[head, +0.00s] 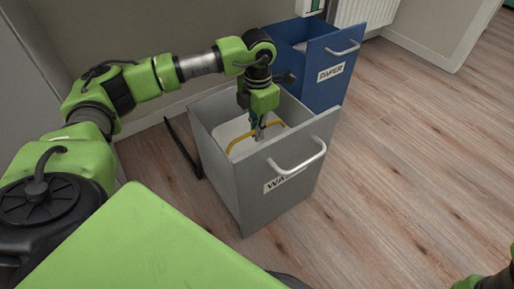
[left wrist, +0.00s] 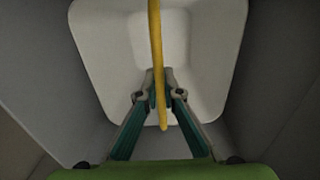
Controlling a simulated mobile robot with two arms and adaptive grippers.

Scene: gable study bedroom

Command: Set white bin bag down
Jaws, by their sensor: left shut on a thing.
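The white bin bag (head: 231,130) sits inside the grey bin (head: 217,172), below its rim. A yellow band (head: 239,141) arches over the bag. My left gripper (head: 260,136) reaches down into the bin from above and is shut on the band. In the left wrist view the fingertips (left wrist: 159,97) meet around the yellow band (left wrist: 155,45), with the pale bag (left wrist: 205,55) beneath. Whether the bag's underside touches the bin floor is hidden. My right gripper is not in view.
The grey bin has a front handle (head: 298,157) and a partly hidden label. A blue bin (head: 316,95) labelled PAPER stands behind it. A white radiator (head: 365,12) is on the wall. The wooden floor (head: 420,150) at the right is clear.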

